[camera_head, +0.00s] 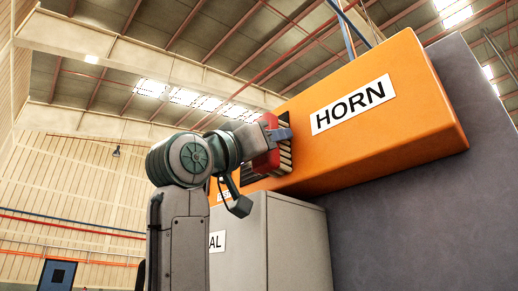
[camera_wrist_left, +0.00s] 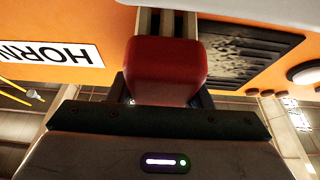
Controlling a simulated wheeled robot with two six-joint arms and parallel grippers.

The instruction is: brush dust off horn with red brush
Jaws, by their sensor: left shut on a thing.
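The horn (camera_head: 395,120) is a large orange box with a white "HORN" label, high up in the head view. The horn's dark slatted grille (camera_wrist_left: 235,55) shows in the left wrist view with a pale dusty patch on it. My left gripper (camera_head: 277,135) is shut on the red brush (camera_wrist_left: 165,72). The brush, also in the head view (camera_head: 266,160), has pale bristles (camera_head: 285,158) and is held in front of the grille, hiding part of it. I cannot tell whether the bristles touch the grille. My right gripper is not in view.
A grey cabinet (camera_head: 295,245) with a partly hidden label ending in "AL" stands below the horn. A large dark grey block (camera_head: 480,180) is at the right. The left side of the head view is open room up to the panelled wall (camera_head: 70,190).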

